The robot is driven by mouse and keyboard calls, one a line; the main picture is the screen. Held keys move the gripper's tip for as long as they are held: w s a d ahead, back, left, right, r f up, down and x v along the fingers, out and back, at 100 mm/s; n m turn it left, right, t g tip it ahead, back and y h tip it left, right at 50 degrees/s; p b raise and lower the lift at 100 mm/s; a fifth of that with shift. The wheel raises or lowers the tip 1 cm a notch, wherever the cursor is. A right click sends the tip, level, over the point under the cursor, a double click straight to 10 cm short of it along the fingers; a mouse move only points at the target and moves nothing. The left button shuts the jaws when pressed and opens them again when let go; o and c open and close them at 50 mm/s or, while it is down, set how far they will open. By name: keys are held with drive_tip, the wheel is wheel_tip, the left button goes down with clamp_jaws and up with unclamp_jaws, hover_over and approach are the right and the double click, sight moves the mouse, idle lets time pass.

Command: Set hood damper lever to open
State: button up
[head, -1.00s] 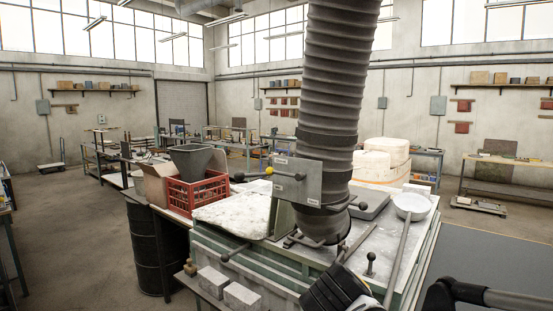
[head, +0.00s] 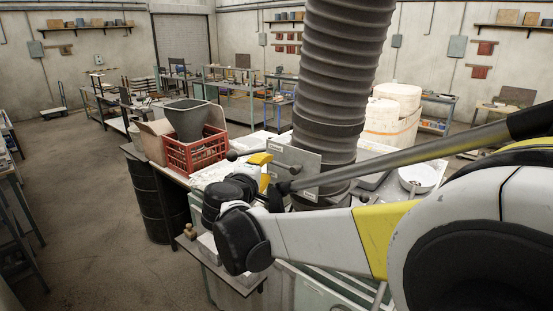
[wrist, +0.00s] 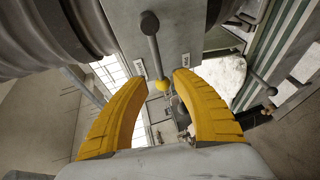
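The damper plate (head: 299,160) is a grey panel in front of the ribbed duct; my arm partly covers it in the head view. In the head view my gripper (head: 262,168) is at the plate's left side.
The ribbed duct (head: 344,80) rises right behind the plate. A dark-knobbed handle (head: 232,155) sticks out leftward near my gripper. Open floor lies at the left.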

sight(272, 162)
drive_tip(key=x, duration=0.6)
drive_tip(key=shift+w+p, duration=0.1)
drive_tip(key=shift+p, duration=0.2)
clamp_jaws()
